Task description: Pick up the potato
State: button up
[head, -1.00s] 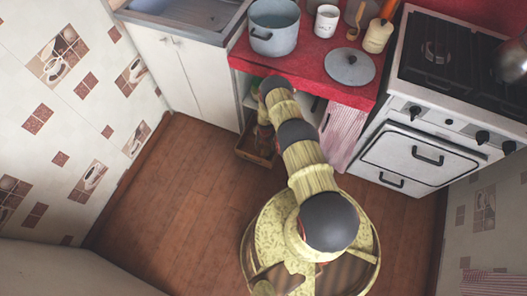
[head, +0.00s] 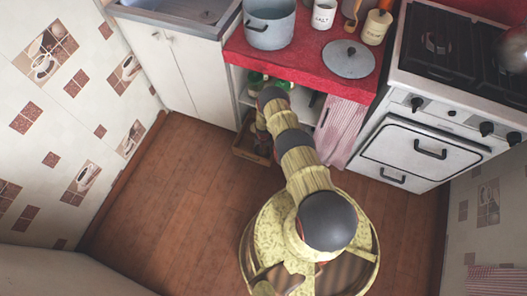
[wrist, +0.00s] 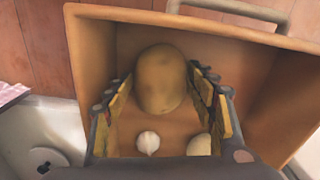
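The potato (wrist: 160,80) is large, brown and rounded, and lies in a wooden crate (wrist: 88,60) in the wrist view. My gripper (wrist: 161,86) is open, with one finger on each side of the potato. The fingers are close to its sides; I cannot tell if they touch it. The crate also shows in the head view (head: 243,152), low down by the floor under the red counter. There my arm hides part of it, and the potato cannot be made out.
A small white bulb (wrist: 148,142) and a pale rounded item (wrist: 199,145) lie in the crate near my gripper. The red counter (head: 300,66) overhangs above, with a pot (head: 269,27) and a lid (head: 348,60) on it. A striped towel (head: 341,133) hangs right. Brown floor (head: 165,200) is clear at left.

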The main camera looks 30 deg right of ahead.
jog(key=shift+c, duration=1.2)
jog(key=c, duration=0.7)
jog(key=shift+o, duration=0.2)
